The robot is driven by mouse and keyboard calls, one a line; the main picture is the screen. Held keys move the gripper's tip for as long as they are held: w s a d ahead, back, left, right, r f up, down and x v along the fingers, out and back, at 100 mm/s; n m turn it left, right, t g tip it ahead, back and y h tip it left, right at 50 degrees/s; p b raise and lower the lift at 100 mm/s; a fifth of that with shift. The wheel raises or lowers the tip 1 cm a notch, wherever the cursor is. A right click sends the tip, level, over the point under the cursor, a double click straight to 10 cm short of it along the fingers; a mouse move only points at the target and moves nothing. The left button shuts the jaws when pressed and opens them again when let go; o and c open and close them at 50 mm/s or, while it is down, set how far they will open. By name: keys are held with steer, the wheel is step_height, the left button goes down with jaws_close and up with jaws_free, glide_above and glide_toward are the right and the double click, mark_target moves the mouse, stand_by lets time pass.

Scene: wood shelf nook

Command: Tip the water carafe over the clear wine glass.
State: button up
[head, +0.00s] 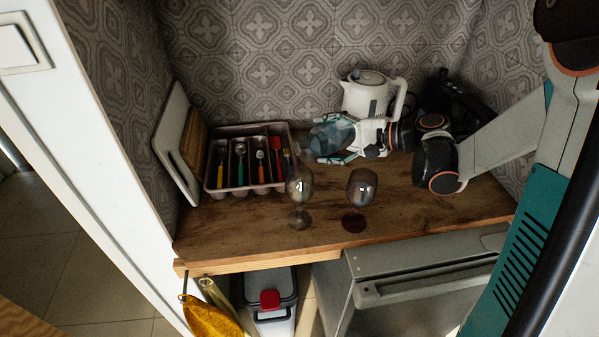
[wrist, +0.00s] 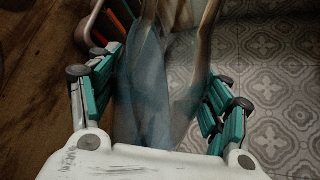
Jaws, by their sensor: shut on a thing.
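The water carafe (head: 332,134), see-through with blue water, is held tilted well over on its side above the counter. Its clear end points left, above and behind the clear wine glass. My gripper (head: 338,143) is shut around the carafe's body; the wrist view shows the carafe (wrist: 150,95) between the teal finger pads of my gripper (wrist: 158,85). The clear wine glass (head: 299,186) stands upright near the counter's front. A dark-tinted wine glass (head: 361,188) stands upright to its right. I cannot make out a stream, nor water in the clear glass.
A cutlery tray (head: 211,187) with several coloured utensils sits behind and left of the clear glass. Boards (head: 176,145) lean at the left wall. A white kettle (head: 365,95) stands behind my gripper, with a dark appliance (head: 452,98) to its right. The counter's front right (head: 430,210) is clear.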

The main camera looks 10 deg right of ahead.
mark_target(335, 130)
steer(key=shift+r+n+p, duration=0.3)
steer(key=shift+r+p, duration=0.15)
stand_by(0.4)
steer(key=shift+s+a+r+n+t+h+p, duration=0.2)
steer(key=shift+r+n+h+p, duration=0.1)
steer(key=shift+r+n+p, duration=0.25)
steer(key=shift+s+a+r+n+t+h+p, duration=0.2)
steer(key=shift+r+n+h+p, duration=0.1)
steer(key=shift+r, duration=0.3)
stand_by(2.2)
